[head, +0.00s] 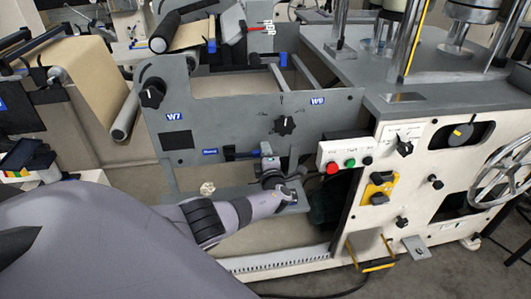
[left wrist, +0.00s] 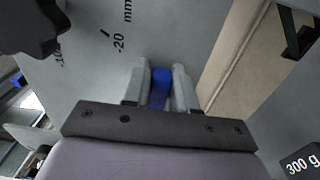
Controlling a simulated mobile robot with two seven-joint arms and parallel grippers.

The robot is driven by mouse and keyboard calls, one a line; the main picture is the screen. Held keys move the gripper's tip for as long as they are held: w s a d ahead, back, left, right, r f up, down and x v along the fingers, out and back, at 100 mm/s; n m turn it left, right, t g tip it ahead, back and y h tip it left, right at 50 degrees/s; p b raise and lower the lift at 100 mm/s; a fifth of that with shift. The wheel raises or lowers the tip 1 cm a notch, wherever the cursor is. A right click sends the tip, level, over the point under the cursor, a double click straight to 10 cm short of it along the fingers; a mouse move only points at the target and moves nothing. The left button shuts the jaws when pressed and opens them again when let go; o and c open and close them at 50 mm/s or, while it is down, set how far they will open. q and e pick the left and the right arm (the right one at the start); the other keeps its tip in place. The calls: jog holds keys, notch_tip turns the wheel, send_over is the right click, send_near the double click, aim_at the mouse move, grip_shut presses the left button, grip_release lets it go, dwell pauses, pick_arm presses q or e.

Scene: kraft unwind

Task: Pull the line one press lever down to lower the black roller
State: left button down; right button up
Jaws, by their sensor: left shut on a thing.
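My left arm comes in from the left, and my left gripper (head: 267,152) is at the grey side plate of the unwind frame. In the left wrist view its two grey fingers (left wrist: 160,88) are shut on the blue grip of the press lever (left wrist: 160,76), one finger on each side. In the head view the lever (head: 242,154) shows as a dark, roughly level bar with blue parts, beside a small blue label. The gripper covers part of it. My right gripper is not in view.
Black knobs (head: 152,92) (head: 284,124) sit on the side plate (head: 235,122). A button box (head: 344,152) with red and green buttons is close right of the gripper. A yellow-framed switch (head: 379,188) and a handwheel (head: 503,172) are farther right. A kraft paper roll (head: 85,75) stands left.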

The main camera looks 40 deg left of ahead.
pick_arm(q)
jog(key=shift+s+f, duration=0.1)
jog(key=c, duration=1)
grip_release()
jog(key=shift+a, duration=0.1)
jog(key=shift+s+d+p, duration=0.15)
jog(key=shift+d+p, duration=0.2)
jog(key=p+v, duration=0.3)
jog(key=v, duration=0.3)
jog(key=shift+s+d, duration=0.15)
jog(key=shift+s, duration=0.05)
